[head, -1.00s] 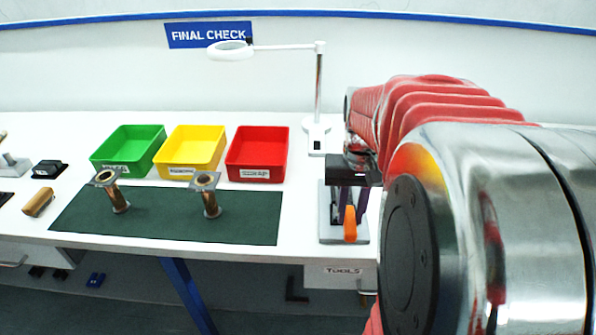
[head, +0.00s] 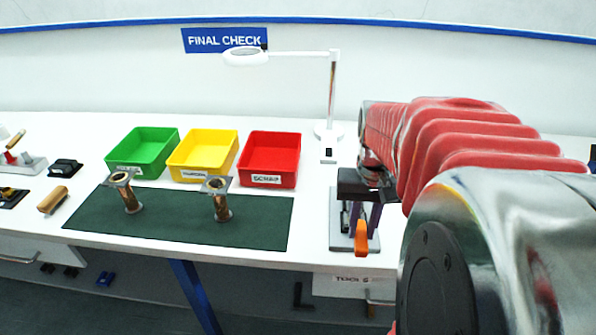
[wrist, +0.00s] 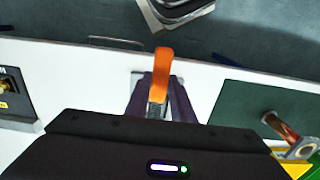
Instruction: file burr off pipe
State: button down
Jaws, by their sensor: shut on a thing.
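My gripper (head: 364,212) has dark purple fingers shut on a file with an orange handle (head: 361,237). It is over a grey plate (head: 340,241) at the right of the bench; whether the file touches the plate I cannot tell. In the wrist view the orange handle (wrist: 163,62) sticks out past the fingers, with a grey ridged part between them. Two brass-coloured pipes with square flanges on top stand upright on the dark green mat, a left pipe (head: 131,201) and a right pipe (head: 221,206), both apart from my gripper. No burr can be made out.
Green (head: 114,169), yellow (head: 190,174) and red (head: 266,180) trays stand behind the mat (head: 180,222). A white lamp (head: 333,95) rises behind my gripper. A wooden-coloured cylinder (head: 53,199) and a black block (head: 66,167) lie left. The mat between the pipes is clear.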

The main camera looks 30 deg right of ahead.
aim_at(363, 245)
jog(key=shift+s+a+f, duration=0.1)
jog(key=shift+s+a, duration=0.45)
jog(key=shift+s, duration=0.2)
jog(key=shift+s+a, duration=0.5)
jog(key=shift+s, duration=0.2)
jog(key=shift+r, duration=3.6)
jog(key=shift+f, duration=0.1)
